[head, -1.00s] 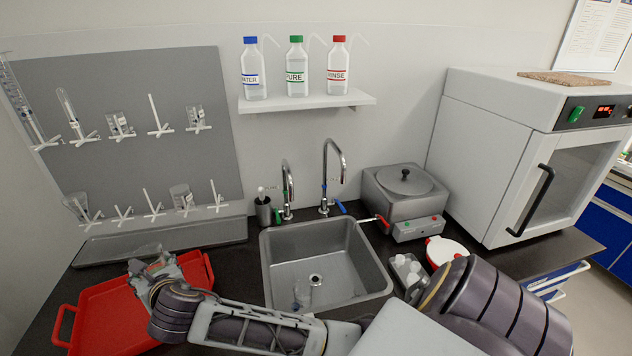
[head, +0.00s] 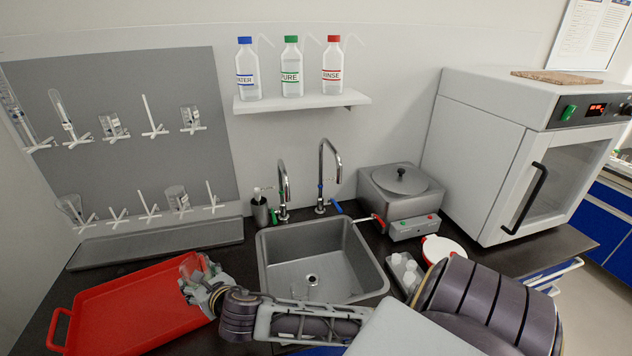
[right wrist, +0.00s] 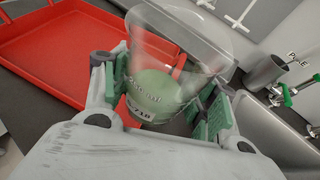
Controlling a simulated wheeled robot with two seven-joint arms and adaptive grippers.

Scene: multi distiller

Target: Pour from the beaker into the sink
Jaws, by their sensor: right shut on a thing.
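My right gripper (head: 203,284) reaches across from the right and is shut on a clear glass beaker (head: 190,266). It holds the beaker near the red tray's right end, left of the sink (head: 268,262). In the right wrist view the beaker (right wrist: 165,80) sits between the green-padded fingers (right wrist: 165,105), with pale green liquid in its lower part and a label on its side. The sink is a grey metal basin with a round drain. The sink's edge (right wrist: 270,125) shows at the right of the wrist view. My left gripper is not in view.
The red tray (head: 120,310) lies left of the sink. Two taps (head: 325,175) stand behind the basin. A grey water bath (head: 400,195) and a small holder with white-topped items (head: 404,270) are to the right. A dark cup (head: 261,212) stands at the back left corner.

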